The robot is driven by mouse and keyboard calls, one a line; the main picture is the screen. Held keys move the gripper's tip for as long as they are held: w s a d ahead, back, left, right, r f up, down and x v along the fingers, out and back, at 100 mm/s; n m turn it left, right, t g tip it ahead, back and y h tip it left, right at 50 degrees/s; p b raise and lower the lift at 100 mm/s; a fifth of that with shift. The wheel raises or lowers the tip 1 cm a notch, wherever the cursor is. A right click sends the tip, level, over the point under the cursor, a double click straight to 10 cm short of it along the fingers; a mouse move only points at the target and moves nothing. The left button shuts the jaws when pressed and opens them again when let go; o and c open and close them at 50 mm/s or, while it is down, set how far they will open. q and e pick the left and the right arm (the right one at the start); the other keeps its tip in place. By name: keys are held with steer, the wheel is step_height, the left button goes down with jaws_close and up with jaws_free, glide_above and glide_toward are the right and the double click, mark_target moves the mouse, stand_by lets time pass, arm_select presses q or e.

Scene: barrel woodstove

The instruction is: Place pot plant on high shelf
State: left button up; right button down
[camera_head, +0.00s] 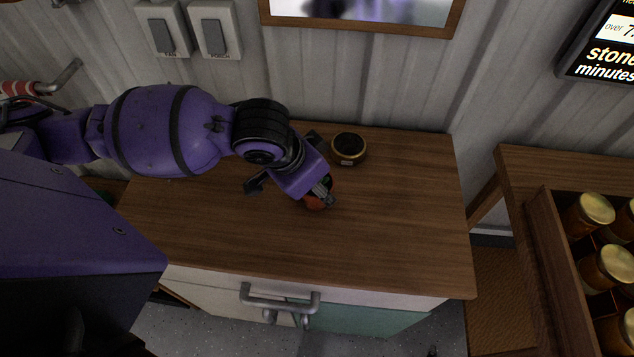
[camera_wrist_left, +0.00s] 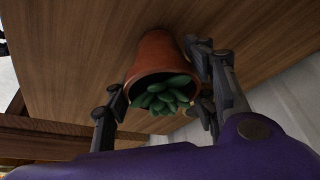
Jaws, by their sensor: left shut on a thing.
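The pot plant is a small terracotta pot with a green succulent. It shows in the left wrist view (camera_wrist_left: 153,58), tilted in the picture between my finger pads, with its leaves toward the camera. In the head view only a reddish part of the pot (camera_head: 316,203) shows, since my gripper covers most of it. My left gripper (camera_head: 322,190) is shut on the pot over the wooden cabinet top (camera_head: 400,225). I cannot tell whether the pot touches the wood. My right gripper is out of view. No high shelf can be made out clearly.
A small dark round bowl (camera_head: 348,160) stands on the cabinet top just behind my gripper. A wooden crate of gold-lidded jars (camera_head: 590,212) is at the right. The corrugated wall (camera_head: 400,85) with switches (camera_head: 214,32) is behind. The cabinet top's right half is clear.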

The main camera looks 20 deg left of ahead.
arm_select(q)
steer(key=shift+f, duration=0.15)
steer(key=o, duration=1.6)
steer(key=shift+c, duration=0.2)
